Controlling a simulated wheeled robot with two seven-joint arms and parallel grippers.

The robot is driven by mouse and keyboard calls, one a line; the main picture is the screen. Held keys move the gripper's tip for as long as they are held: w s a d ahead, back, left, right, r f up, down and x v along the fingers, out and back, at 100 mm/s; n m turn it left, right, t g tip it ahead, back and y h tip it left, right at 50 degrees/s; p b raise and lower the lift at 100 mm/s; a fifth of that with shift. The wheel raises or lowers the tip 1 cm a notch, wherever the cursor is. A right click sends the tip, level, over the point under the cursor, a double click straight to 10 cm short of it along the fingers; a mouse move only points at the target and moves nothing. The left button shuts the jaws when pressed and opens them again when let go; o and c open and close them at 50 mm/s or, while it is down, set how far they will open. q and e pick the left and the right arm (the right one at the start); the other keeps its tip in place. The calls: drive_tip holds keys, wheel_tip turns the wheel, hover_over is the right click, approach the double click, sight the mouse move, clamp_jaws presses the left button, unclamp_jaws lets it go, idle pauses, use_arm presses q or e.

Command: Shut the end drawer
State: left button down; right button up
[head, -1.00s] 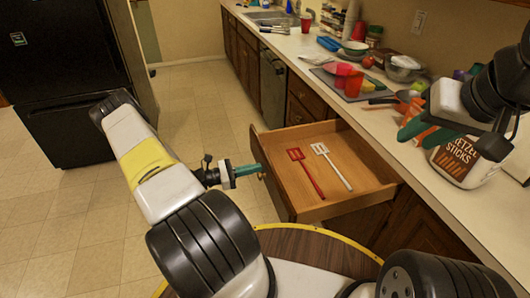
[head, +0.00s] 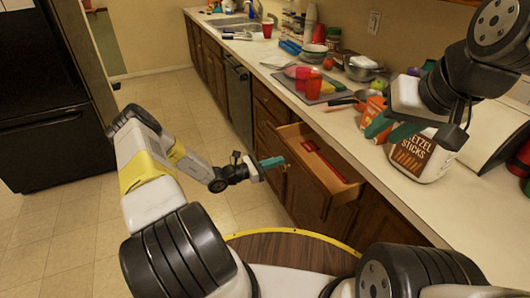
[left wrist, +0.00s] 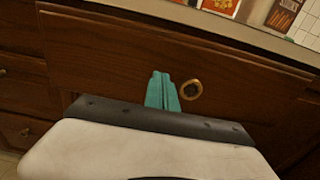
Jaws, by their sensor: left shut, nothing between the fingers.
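The wooden drawer (head: 346,192) at the near end of the counter is partly open. A red slotted utensil (head: 320,158) lies inside it; the white one is not visible now. My left gripper (head: 273,162) is shut and empty, with its teal fingertips at the drawer's front panel. In the left wrist view the closed fingers (left wrist: 162,90) point at the drawer front (left wrist: 110,58), just left of its round knob (left wrist: 191,89). I cannot tell for sure whether they touch. My right gripper (head: 391,130) is above the counter with its fingers apart, empty.
A pretzel sticks jar (head: 415,158) and an orange package (head: 374,108) stand on the counter by my right gripper. A cutting board (head: 318,96) with red cups lies farther back. The floor left of the cabinets is clear.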

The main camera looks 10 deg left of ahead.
sight(309, 157)
use_arm(q)
drive_tip(key=x, duration=1.5)
drive_tip(key=shift+w+r, duration=0.1)
drive_tip(key=shift+w, duration=0.05)
drive_tip(key=shift+d+r, duration=0.1)
drive_tip(key=shift+d, duration=0.05)
